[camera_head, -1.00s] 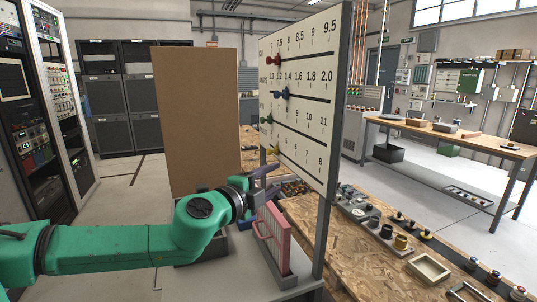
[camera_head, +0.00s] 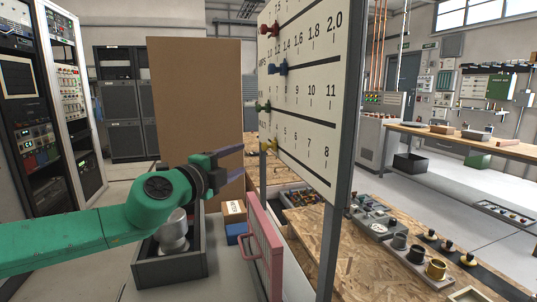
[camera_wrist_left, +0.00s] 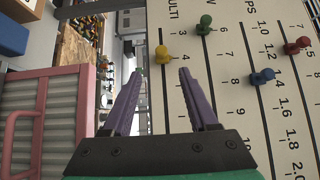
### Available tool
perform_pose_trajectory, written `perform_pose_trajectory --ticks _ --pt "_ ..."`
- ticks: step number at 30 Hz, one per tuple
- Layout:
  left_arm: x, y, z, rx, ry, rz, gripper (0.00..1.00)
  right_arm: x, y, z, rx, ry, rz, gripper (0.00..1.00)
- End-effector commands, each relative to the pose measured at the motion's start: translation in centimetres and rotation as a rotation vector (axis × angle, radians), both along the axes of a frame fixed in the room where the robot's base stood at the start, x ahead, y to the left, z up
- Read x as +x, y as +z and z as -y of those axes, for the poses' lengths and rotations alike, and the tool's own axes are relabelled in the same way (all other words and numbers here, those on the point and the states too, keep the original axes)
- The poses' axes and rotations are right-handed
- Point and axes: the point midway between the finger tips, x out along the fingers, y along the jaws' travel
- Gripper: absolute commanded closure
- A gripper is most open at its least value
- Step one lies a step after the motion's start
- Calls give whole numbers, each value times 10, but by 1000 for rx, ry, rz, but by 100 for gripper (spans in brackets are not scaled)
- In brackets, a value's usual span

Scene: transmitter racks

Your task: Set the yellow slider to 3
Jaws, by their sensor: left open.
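The white slider board (camera_head: 312,100) has rows of numbers and coloured sliders. The yellow slider (camera_head: 269,145) is on the lowest row, at the low-number end. My left gripper (camera_head: 240,160) is open and empty, left of the board and apart from the yellow slider. In the left wrist view, its purple fingers (camera_wrist_left: 160,72) are spread, with the yellow slider beyond them, between the tips in the picture. My right gripper is not in view.
The green slider (camera_head: 263,107), blue slider (camera_head: 277,69) and red slider (camera_head: 269,30) sit above the yellow one. A pink-framed panel (camera_head: 262,247) stands below the board. A grey box (camera_head: 190,262) is under my arm. A brown panel (camera_head: 197,110) stands behind.

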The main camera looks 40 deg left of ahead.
Motion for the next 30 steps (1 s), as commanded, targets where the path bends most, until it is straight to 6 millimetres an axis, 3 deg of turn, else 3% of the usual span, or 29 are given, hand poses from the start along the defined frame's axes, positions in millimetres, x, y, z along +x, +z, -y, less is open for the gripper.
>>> perform_pose_trajectory --ticks 9,15,21,29,30 --pt "75 6 -13 -8 -3 -4 40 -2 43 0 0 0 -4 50" --pt "114 8 -21 -10 0 0 40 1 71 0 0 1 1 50" --pt "132 4 -24 -4 0 0 40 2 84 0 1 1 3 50" --pt "135 0 -24 -1 0 -1 40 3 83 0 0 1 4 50" --pt "135 0 -24 -1 0 -1 44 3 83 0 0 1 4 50"
